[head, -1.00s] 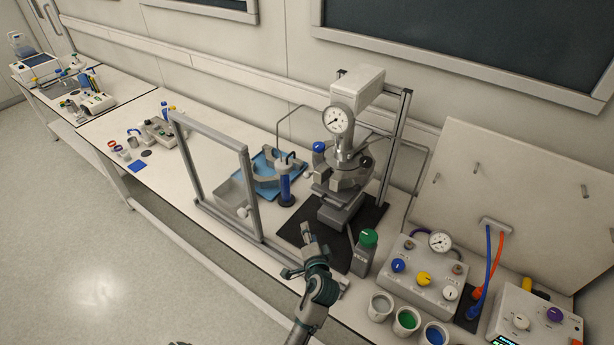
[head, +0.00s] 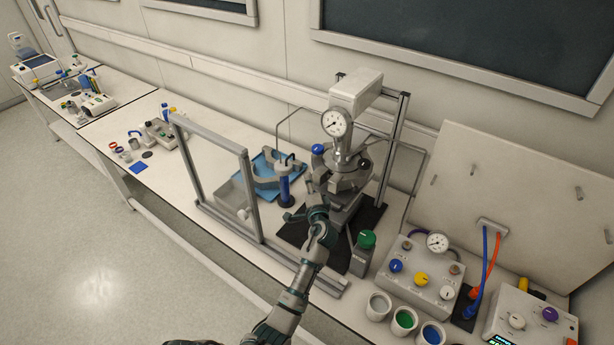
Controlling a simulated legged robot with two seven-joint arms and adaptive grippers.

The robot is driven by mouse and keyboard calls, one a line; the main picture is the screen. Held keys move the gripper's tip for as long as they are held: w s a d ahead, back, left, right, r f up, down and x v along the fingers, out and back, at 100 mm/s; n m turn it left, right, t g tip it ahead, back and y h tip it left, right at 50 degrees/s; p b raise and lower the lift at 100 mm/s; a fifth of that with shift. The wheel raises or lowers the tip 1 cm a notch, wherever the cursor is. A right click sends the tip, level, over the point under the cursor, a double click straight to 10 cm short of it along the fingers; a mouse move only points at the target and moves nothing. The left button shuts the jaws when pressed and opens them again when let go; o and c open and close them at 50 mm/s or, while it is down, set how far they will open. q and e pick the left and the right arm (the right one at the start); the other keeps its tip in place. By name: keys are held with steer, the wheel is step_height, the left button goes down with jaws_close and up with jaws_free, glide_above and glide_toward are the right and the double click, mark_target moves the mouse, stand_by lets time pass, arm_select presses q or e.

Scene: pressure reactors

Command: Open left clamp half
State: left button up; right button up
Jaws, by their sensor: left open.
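The pressure reactor (head: 345,160) stands on a black mat, with a gauge (head: 335,123) on top and a grey metal clamp (head: 350,181) around its vessel. The clamp's left half faces my left gripper and is partly hidden by it. My left gripper (head: 304,206) is open, its fingers just in front of and left of the reactor's lower body. I cannot tell whether a finger touches the clamp. Its arm reaches up from the bottom edge. My right gripper is not in view.
A grey upright frame (head: 247,190) stands left of the reactor. Behind it are a blue tray (head: 262,165) with grey curved parts and a blue cylinder (head: 284,188).

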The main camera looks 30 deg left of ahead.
arm_select(q)
steer(key=x, duration=0.3)
steer(key=shift+w, duration=0.15)
steer(key=shift+w+a+f, duration=0.15)
steer(key=shift+a, duration=0.5)
steer(key=c, duration=0.7)
steer(key=shift+d, duration=0.2)
jaws_close()
